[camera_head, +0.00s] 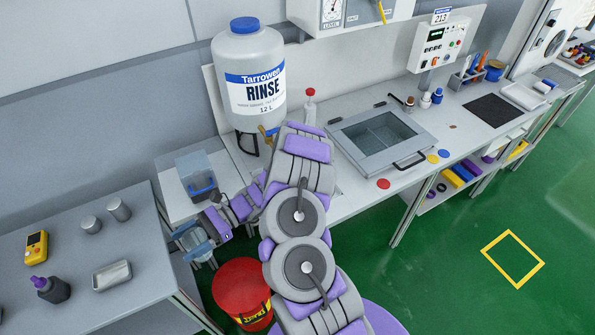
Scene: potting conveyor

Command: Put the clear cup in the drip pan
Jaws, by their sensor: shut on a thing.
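The clear cup (199,250) is a pale bluish see-through vessel at the lower left of the middle. My gripper (187,235) is shut on it and holds it in the gap just right of the left table, above the floor. The jaws are small and partly hidden by the wrist and the cup. A shallow silver rectangular pan (112,275), which looks like the drip pan, lies on the left table, to the left of and lower in the picture than my gripper. It looks empty.
The left table (60,230) also holds a yellow meter (36,247), a dark purple-capped bottle (52,289) and two metal cylinders (119,209). A red bin (243,286) stands on the floor below my arm. A clear bin with a blue handle (198,174) stands behind the gripper.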

